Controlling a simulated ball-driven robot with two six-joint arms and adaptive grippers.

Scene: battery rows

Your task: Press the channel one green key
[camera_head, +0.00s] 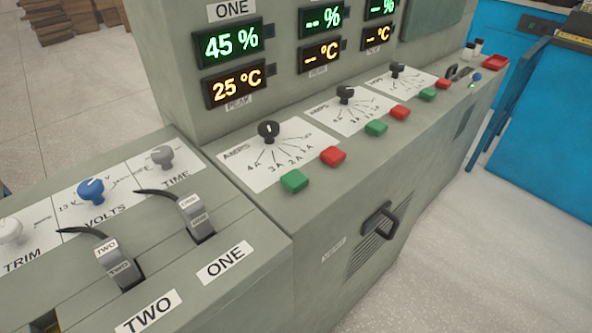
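The channel one green key (294,181) is a raised green button on the sloping console top, below the nearest AMPS dial plate. A red key (333,156) sits just to its right. The black AMPS knob (268,131) stands behind them. Above, under the label ONE (232,9), a green display (231,44) reads 45 % and an orange display (235,86) reads 25 °C. Neither of my grippers shows in the view, and nothing touches the green key.
Further green and red keys and AMPS knobs (345,95) run along the console to the right. A lower panel at left holds levers (196,217), a blue VOLTS knob (91,191) and grey knobs. A black handle (381,221) juts from the front. Floor at lower right is clear.

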